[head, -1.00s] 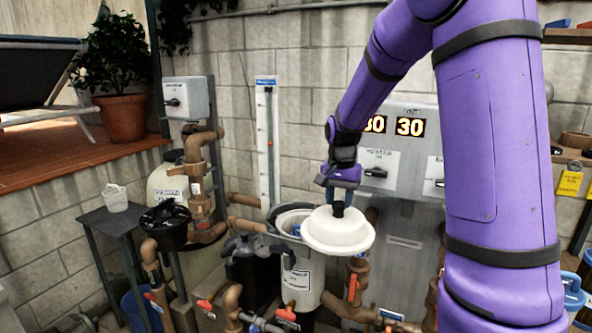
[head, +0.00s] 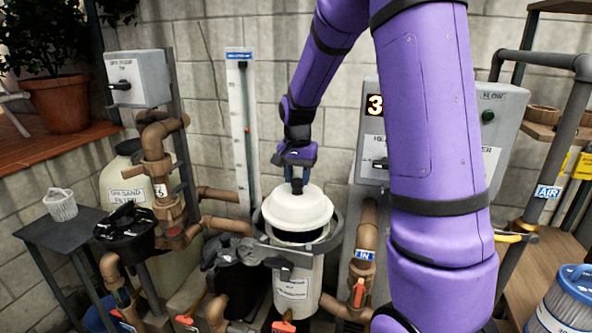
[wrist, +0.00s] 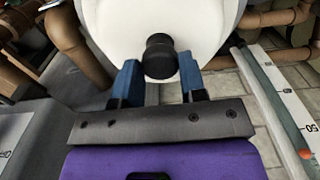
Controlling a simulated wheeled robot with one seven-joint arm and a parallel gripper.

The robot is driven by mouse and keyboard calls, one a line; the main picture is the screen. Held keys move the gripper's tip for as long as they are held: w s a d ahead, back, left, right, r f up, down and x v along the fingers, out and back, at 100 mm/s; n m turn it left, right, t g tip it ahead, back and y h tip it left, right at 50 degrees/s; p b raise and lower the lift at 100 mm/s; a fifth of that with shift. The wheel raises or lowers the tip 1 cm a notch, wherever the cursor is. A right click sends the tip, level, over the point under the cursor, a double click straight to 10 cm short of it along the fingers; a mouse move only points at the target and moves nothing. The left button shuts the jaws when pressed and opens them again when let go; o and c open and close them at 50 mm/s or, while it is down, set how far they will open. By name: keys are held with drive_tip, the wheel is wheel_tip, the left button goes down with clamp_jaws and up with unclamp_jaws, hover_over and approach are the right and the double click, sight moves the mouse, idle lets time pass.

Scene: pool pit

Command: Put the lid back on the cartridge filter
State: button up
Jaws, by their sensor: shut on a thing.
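The white domed lid (head: 297,207) is over the top of the cartridge filter housing (head: 292,290), a white upright canister with a dark rim. A dark gap shows under the lid's front edge, so I cannot tell whether it touches the rim at the back. My gripper (head: 297,186) points down from above and is shut on the lid's black knob. In the wrist view the knob (wrist: 160,57) sits between the blue fingertips of my gripper (wrist: 161,75), with the white lid (wrist: 150,22) beyond it. A grey clamp band (head: 300,250) surrounds the housing's top.
A grey control box (head: 372,135) is behind to the right. A small table with a white basket (head: 61,205) stands at the left.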

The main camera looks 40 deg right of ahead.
sight(297, 191)
drive_tip(key=shift+f, duration=2)
drive_tip(key=shift+f, duration=0.3)
idle(0.4)
idle(0.4)
drive_tip(key=o, duration=1)
drive_tip(key=shift+s, duration=0.1)
drive_tip(key=shift+o, duration=0.3)
drive_tip(key=shift+r, duration=0.15)
drive_tip(key=shift+r, duration=3.35)
drive_tip(key=shift+c, duration=0.4)
